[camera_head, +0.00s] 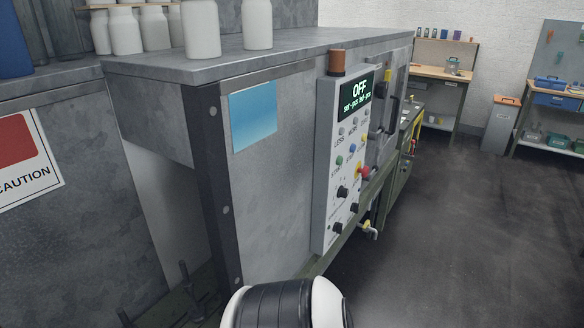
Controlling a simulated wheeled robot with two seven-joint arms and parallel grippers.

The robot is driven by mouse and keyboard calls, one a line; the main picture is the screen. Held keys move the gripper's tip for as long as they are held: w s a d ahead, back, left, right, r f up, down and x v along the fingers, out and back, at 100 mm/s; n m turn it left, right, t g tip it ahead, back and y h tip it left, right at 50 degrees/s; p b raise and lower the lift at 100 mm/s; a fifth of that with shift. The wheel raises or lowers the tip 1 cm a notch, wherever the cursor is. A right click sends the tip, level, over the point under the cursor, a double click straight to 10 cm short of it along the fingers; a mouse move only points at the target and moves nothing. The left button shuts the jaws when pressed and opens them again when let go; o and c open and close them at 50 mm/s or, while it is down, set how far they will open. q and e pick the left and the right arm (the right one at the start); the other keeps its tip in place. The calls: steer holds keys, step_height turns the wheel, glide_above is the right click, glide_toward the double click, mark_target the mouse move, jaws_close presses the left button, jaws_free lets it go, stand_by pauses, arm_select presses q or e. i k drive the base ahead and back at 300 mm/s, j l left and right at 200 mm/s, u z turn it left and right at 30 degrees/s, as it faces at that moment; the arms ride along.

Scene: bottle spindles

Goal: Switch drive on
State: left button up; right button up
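A light grey control panel (325,190) stands on the side of the grey machine, seen at a slant. Its dark display (358,92) reads OFF in large letters with a smaller line below. Under it are small buttons, including a green button (339,160) and a blue button (351,149). A red mushroom button (366,172) sits at the right edge on yellow. Several black knobs, such as the upper black knob (343,192) and the lower black knob (338,228), sit lower down. Their labels are too small to read, so I cannot tell which is the drive switch. Neither gripper is in view.
The grey cabinet (265,185) with a blue sheet (254,117) fills the middle. White bottles (257,25) stand on top. A caution sign (25,160) is at left. A small tap (369,231) juts out below the panel. A white and black part of mine shows at the bottom. Open floor (460,230) lies right.

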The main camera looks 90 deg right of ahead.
mark_target(338, 228)
steer(key=z, duration=3.1)
